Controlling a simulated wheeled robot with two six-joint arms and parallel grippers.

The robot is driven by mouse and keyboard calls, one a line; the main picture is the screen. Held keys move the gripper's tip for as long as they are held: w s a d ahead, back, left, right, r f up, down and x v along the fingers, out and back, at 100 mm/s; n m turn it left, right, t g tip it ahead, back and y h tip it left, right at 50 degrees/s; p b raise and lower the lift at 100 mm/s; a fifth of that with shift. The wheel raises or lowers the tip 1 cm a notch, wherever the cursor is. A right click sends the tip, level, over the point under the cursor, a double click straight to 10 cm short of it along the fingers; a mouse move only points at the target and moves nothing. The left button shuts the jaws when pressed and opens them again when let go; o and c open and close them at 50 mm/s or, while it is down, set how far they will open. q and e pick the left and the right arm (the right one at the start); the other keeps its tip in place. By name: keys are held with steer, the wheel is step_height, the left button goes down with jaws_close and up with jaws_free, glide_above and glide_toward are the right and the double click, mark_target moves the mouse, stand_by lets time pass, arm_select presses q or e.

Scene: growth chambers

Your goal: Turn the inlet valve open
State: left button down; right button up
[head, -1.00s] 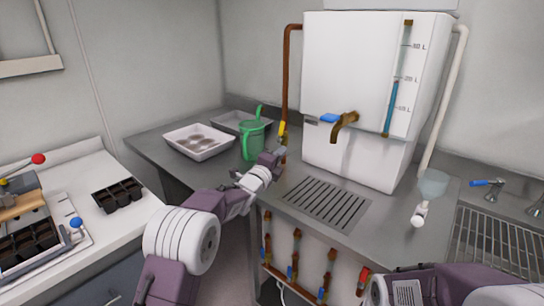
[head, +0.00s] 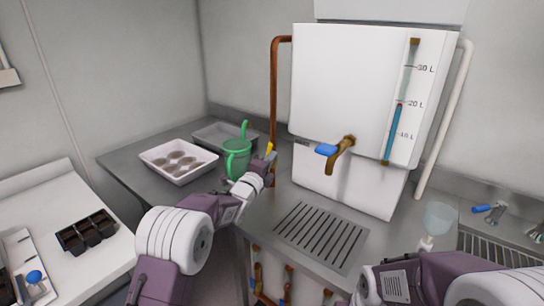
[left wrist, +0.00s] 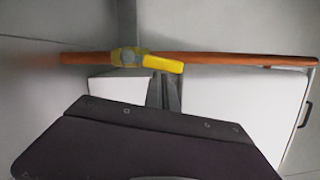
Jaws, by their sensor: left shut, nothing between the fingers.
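The inlet valve, with a yellow handle (head: 269,150), sits on the copper pipe (head: 274,95) left of the white tank (head: 345,85). In the left wrist view the yellow handle (left wrist: 163,64) lies nearly along the pipe (left wrist: 230,60), slightly slanted. My left gripper (head: 268,163) is close by the handle in the head view. In the left wrist view its shut, empty fingers (left wrist: 164,88) point at the handle; I cannot tell if they touch it.
A green watering can (head: 237,160) and a white tray (head: 165,174) stand left of my left gripper. A brass tap with a blue handle (head: 326,150) juts from the tank above the drain grate (head: 320,236). A translucent cup (head: 438,217) stands at right.

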arm_select(q)
steer(key=shift+w+a+r+n, duration=0.25)
steer(key=shift+w+r+n, duration=0.25)
steer(key=shift+n, duration=0.2)
stand_by(0.4)
